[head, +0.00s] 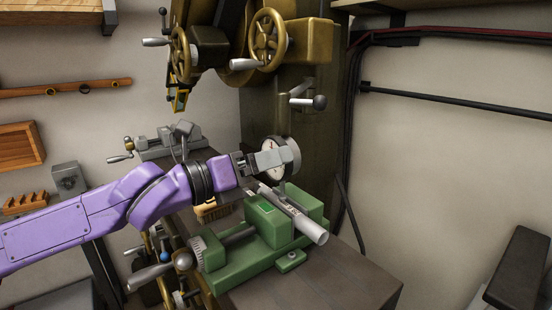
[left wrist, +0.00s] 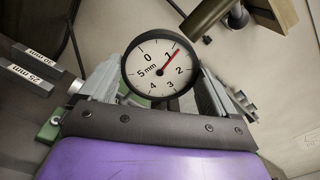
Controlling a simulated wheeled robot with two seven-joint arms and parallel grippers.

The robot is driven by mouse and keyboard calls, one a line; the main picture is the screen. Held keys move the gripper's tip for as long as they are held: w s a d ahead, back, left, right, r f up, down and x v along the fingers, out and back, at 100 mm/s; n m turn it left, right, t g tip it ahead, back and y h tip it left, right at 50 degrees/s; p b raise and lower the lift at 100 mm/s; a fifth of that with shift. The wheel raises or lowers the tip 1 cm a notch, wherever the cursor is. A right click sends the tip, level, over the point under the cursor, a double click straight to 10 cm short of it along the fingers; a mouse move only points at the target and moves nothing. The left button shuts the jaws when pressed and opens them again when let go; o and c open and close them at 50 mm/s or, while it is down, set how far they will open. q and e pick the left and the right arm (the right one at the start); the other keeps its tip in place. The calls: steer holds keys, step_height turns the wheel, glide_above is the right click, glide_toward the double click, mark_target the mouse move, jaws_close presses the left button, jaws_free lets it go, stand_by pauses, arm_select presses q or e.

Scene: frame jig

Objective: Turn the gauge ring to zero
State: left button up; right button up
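The dial gauge (head: 280,158) stands above a green vise, in front of the machine column. In the left wrist view its white face (left wrist: 160,70) has a dark rim and reads 0 to 5 mm. The 0 sits at the upper left of the face, and the red needle points up-right to near the 1. My left gripper (head: 262,161), on the purple arm, is at the gauge. In the left wrist view its grey fingers (left wrist: 160,88) lie on both sides of the rim, very close to it. I cannot tell whether they press on it. My right gripper is out of view.
The green vise (head: 235,265) holds a pale round bar (head: 308,225) under the gauge. Brass handwheels (head: 268,40) hang above. A small grey vise (head: 165,143) stands behind my arm. Two marked blocks (left wrist: 28,68) show at the wrist view's left. The bench's front right is clear.

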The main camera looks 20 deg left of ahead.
arm_select(q)
steer(key=shift+r, duration=0.1)
steer(key=shift+r+m+p, duration=0.1)
steer(key=shift+m+p, duration=0.45)
steer(key=shift+m, duration=0.35)
steer(key=m+p, duration=0.3)
steer(key=m, duration=0.5)
steer(key=shift+m+p, duration=0.3)
steer(key=shift+m, duration=0.1)
steer(key=o, duration=0.5)
steer(key=shift+s, duration=0.1)
